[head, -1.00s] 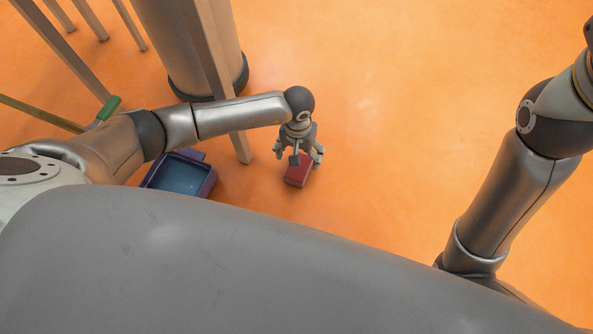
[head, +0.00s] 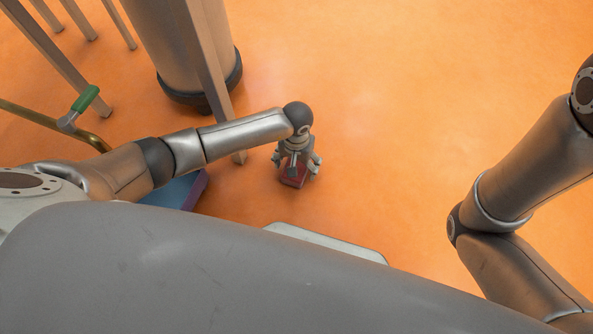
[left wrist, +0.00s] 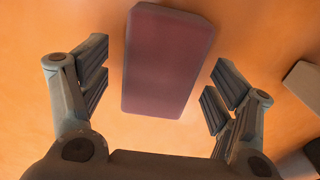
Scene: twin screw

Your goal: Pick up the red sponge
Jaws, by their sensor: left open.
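The red sponge (head: 293,177) is a flat block on the orange floor, in the middle of the head view and partly hidden by my left gripper. In the left wrist view the sponge (left wrist: 167,60) fills the upper middle, lying lengthwise between the fingers. My left gripper (head: 297,166) points down over the sponge. In the left wrist view its fingers (left wrist: 158,90) are spread wide, with a gap on each side of the sponge. I cannot tell how high they are above the floor. My right gripper is out of view; only my right arm shows.
A green-handled object (head: 84,99) is at left. The floor to the right is clear.

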